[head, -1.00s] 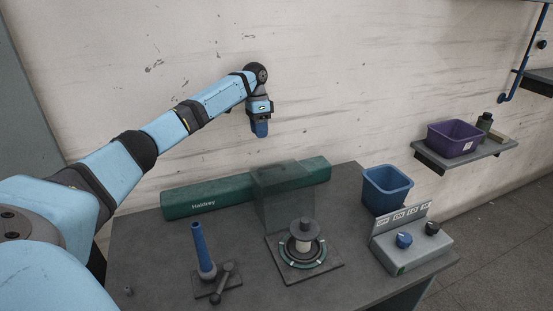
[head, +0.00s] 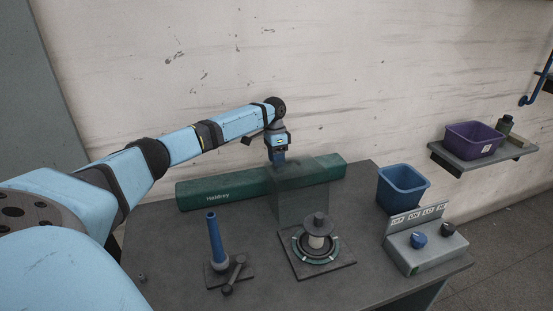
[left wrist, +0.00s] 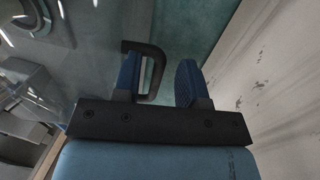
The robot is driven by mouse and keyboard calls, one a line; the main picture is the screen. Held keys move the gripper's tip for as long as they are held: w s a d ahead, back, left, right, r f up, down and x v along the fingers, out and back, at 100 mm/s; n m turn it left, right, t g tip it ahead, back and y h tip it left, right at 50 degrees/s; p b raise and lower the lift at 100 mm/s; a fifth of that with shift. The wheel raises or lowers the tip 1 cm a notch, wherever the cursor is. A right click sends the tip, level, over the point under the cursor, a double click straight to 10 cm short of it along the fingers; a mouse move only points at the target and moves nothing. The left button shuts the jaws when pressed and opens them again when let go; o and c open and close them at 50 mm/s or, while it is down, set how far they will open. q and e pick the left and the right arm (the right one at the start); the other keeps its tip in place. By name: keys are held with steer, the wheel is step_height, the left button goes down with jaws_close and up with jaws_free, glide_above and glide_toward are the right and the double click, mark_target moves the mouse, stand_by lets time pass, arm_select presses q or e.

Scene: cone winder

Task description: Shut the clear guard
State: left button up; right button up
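The clear guard (head: 298,200) is a see-through, smoky box standing at the front of the green housing (head: 240,189), raised behind the cone spindle (head: 319,228) and not covering it. My left gripper (head: 278,161) points down at the guard's top edge in the head view. In the left wrist view, the guard's dark U-shaped handle (left wrist: 157,66) shows, with its bar between the two blue fingers of my left gripper (left wrist: 158,80). The fingers are apart, with gaps beside the bar. My right gripper is not in view.
A blue lever post (head: 215,240) stands front left on the table. A blue bin (head: 403,188) and a control box (head: 427,249) with two knobs are at the right. A purple bin (head: 473,140) sits on a wall shelf. The wall is close behind the housing.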

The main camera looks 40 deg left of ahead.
arm_select(q)
jaws_close()
steer(key=shift+r, duration=0.1)
